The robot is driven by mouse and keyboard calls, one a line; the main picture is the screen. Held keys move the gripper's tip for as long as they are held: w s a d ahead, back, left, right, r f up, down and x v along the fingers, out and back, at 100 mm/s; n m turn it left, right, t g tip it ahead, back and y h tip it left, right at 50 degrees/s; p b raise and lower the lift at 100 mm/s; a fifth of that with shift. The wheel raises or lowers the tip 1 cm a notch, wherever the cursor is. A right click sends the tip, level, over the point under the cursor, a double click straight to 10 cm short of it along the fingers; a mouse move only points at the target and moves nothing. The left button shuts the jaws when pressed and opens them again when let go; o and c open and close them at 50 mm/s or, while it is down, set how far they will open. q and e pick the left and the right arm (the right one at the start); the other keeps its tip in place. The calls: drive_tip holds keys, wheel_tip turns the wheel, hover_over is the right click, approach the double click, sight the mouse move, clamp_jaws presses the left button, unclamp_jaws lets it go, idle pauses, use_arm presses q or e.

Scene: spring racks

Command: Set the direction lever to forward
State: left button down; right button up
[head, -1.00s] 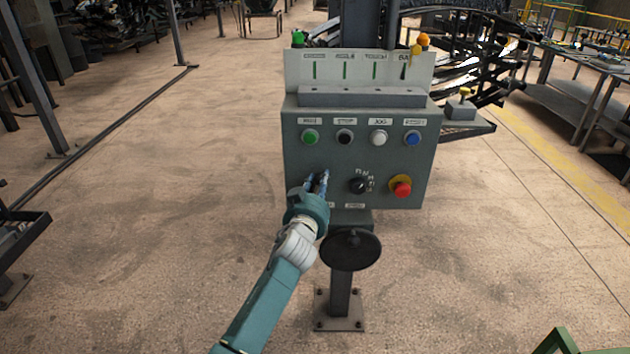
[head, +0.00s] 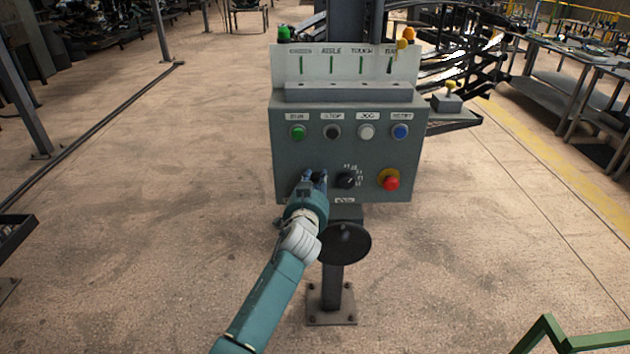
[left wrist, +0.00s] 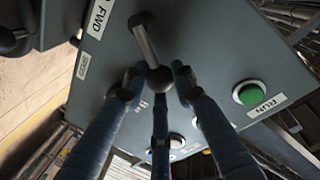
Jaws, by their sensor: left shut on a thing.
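The direction lever (left wrist: 146,42) shows in the left wrist view as a short metal rod with a dark ball at its end. It stands out from the grey control panel (head: 285,160), below the white FWD label (left wrist: 98,18) in the head view's sense of the panel's face. My left gripper (head: 316,176) is at the panel's lower left, and hides the lever in the head view. In the left wrist view its blue fingers (left wrist: 158,88) are shut around the ball end. My right gripper is not in view.
A green button (head: 298,132) is above the gripper, in a row with black, white and blue ones. A black selector knob (head: 347,181) and red stop button (head: 391,183) are to its right. A black handwheel (head: 343,243) is below. Open floor lies left.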

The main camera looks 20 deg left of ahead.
use_arm(q)
drive_tip(key=shift+f, duration=0.2)
drive_tip(key=c, duration=1.4)
unclamp_jaws()
drive_tip(key=shift+r, duration=0.1)
drive_tip(key=s, duration=0.4)
drive_tip(key=s+d+r, duration=0.1)
drive_tip(key=s, duration=0.7)
drive_tip(key=shift+d+r, duration=0.15)
drive_tip(key=shift+d, duration=0.1)
drive_tip(key=shift+w, duration=0.1)
